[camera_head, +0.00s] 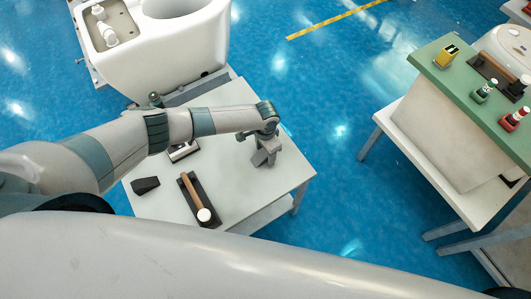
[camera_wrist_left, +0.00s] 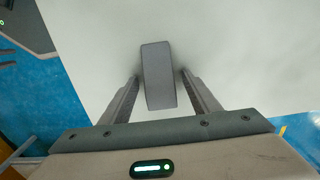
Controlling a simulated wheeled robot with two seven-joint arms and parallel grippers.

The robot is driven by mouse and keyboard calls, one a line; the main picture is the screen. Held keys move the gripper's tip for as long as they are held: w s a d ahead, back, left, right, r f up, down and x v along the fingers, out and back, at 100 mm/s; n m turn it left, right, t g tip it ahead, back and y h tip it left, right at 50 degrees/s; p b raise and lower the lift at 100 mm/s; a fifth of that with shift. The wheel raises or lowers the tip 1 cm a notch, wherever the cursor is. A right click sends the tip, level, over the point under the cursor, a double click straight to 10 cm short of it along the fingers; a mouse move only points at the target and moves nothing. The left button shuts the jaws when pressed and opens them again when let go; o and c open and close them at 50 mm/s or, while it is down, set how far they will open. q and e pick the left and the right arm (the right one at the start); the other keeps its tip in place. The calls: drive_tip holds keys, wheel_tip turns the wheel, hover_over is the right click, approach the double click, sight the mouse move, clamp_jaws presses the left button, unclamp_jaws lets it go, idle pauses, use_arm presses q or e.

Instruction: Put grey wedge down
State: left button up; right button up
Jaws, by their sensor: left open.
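The grey wedge (camera_wrist_left: 158,85) lies on the white tabletop (camera_wrist_left: 230,60) in the left wrist view, between the two fingers of my left gripper (camera_wrist_left: 160,74). A narrow gap shows on each side of it, so the fingers look apart from it. In the head view my left gripper (camera_head: 267,150) points down over the right part of the white table (camera_head: 235,190); it largely hides the wedge there. My right gripper is not in view.
A dark block (camera_head: 145,186) and a wooden-handled mallet (camera_head: 195,197) on a dark holder lie on the table's left half. A green-topped table (camera_head: 455,85) with small items stands right, across blue floor.

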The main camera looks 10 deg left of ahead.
use_arm(q)
drive_tip(key=shift+c, duration=0.7)
drive_tip(key=c, duration=1.2)
drive_tip(key=shift+w+r, duration=0.1)
drive_tip(key=shift+r, duration=0.75)
wheel_tip(320, 180, up, 2)
drive_tip(key=shift+r+b, duration=0.2)
drive_tip(key=shift+b, duration=0.35)
drive_tip(key=s+r, duration=0.2)
drive_tip(key=s, duration=0.2)
drive_tip(key=s+d+r+b, duration=0.1)
drive_tip(key=s+r, duration=0.1)
drive_tip(key=s, duration=0.1)
drive_tip(key=s+d+r, duration=0.1)
drive_tip(key=s+r, duration=0.2)
drive_tip(key=s, duration=0.1)
drive_tip(key=shift+s+d+b, duration=0.15)
drive_tip(key=shift+s+b, duration=0.15)
drive_tip(key=shift+w, duration=0.1)
